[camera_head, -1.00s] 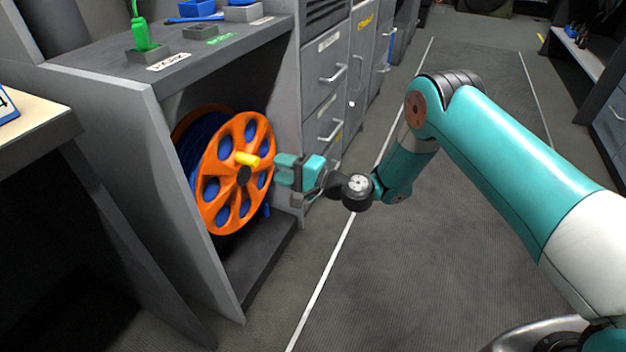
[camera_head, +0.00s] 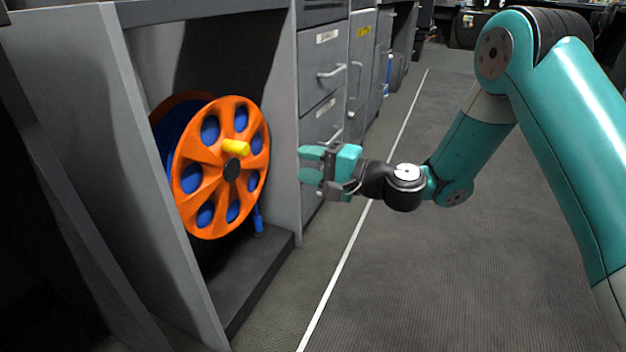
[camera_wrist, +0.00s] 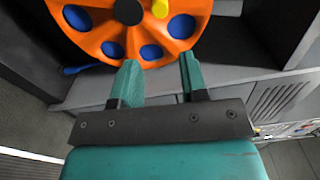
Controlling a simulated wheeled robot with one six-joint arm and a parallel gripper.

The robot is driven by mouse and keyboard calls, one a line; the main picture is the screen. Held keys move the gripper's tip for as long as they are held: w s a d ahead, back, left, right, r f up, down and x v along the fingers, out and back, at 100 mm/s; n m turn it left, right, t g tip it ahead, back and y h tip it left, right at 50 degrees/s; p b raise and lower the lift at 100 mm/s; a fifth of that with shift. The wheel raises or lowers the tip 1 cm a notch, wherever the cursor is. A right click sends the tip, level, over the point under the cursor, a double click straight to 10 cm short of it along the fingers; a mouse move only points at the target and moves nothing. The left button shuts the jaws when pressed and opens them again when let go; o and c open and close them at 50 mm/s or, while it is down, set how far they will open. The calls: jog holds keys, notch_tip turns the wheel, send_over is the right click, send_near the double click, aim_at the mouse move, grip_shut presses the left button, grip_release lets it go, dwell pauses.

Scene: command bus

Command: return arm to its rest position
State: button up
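My gripper (camera_head: 308,164) is out in front of the orange reel, to its right in the head view, with a clear gap between them. Its two teal fingers are apart with nothing between them, as the wrist view (camera_wrist: 158,78) also shows. The orange reel (camera_head: 187,212) stands upright in an open grey cabinet bay, with blue hose or cable behind it. Its yellow handle (camera_head: 235,148) sticks out above the dark hub, free of my fingers. The reel also shows at the top of the wrist view (camera_wrist: 88,38).
The grey cabinet side wall (camera_head: 150,150) stands left of the reel, and a dark base shelf (camera_head: 250,275) lies below it. Grey drawers (camera_head: 322,75) with handles stand behind my gripper. The floor aisle (camera_head: 440,290) on the right is open.

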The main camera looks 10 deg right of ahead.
jog(key=shift+s+d, duration=0.2)
jog(key=shift+d, duration=0.05)
jog(key=s+a+r+n+g+h+p, duration=0.2)
jog(key=s+a+r+n+g+p, duration=0.2)
jog(key=s+r+n+g+p, duration=0.55)
jog(key=s+d+r+n+h+p, duration=0.3)
jog(key=s+d+r+h+p, duration=0.25)
jog(key=s, duration=0.45)
jog(key=s+d+r+n+h+p, duration=0.2)
jog(key=s+d+r+h, duration=0.3)
jog(key=s+r, duration=0.4)
notch_tip(320, 180, up, 36)
jog(key=s+d+y+p, duration=0.1)
jog(key=p, duration=3.6)
jog(key=shift+d+r, duration=0.2)
jog(key=shift+d, duration=0.05)
jog(key=shift+y, duration=0.25)
